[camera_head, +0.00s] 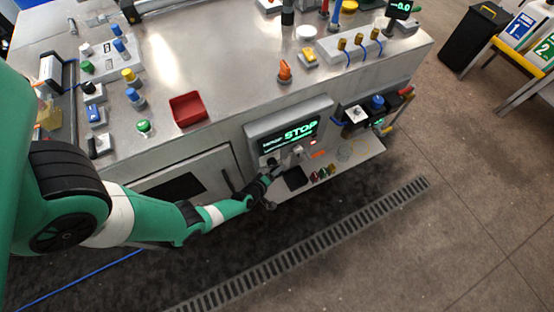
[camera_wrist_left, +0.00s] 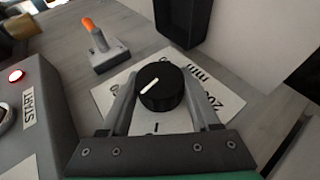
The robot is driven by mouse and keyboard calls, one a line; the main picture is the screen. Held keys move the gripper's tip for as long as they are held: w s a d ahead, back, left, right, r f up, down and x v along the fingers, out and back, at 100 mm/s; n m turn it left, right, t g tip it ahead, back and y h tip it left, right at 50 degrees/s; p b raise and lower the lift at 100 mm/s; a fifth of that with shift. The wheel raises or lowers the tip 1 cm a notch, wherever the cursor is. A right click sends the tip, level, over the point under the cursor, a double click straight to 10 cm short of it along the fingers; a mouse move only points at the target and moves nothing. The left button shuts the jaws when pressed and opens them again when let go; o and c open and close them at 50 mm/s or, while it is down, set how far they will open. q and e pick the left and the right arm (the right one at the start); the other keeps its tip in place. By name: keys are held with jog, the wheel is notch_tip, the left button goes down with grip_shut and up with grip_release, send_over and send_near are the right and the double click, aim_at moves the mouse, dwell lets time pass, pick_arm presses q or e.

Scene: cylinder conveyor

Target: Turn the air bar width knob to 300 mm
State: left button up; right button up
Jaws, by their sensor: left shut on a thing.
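The knob (camera_wrist_left: 161,86) is a round black dial with a white pointer line, mounted on a white label plate (camera_wrist_left: 112,98). In the left wrist view the line lies toward the lower left of the dial. The plate has printed marks, including "mm" and a partly covered number at the right; I cannot read the setting surely. My left gripper (camera_wrist_left: 161,100) has its two fingers on either side of the knob, shut on it. In the head view my left gripper (camera_head: 271,171) reaches the front of the machine below the STOP display (camera_head: 300,132); the knob is not clear there. My right gripper is not in view.
A lever with an orange tip (camera_wrist_left: 97,42) stands beyond the knob. A grey box with a START label (camera_wrist_left: 35,105) is at the left, close to the gripper. A red tray (camera_head: 187,109) sits on the machine top.

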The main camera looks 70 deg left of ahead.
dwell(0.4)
pick_arm(q)
jog(key=o, duration=1.4)
jog(key=shift+c, duration=0.2)
jog(key=shift+s+d+r+p, duration=0.1)
jog(key=shift+r+p, duration=0.1)
jog(key=shift+p, duration=0.15)
jog(key=p+v, duration=0.7)
jog(key=v, duration=0.4)
jog(key=shift+d, duration=0.1)
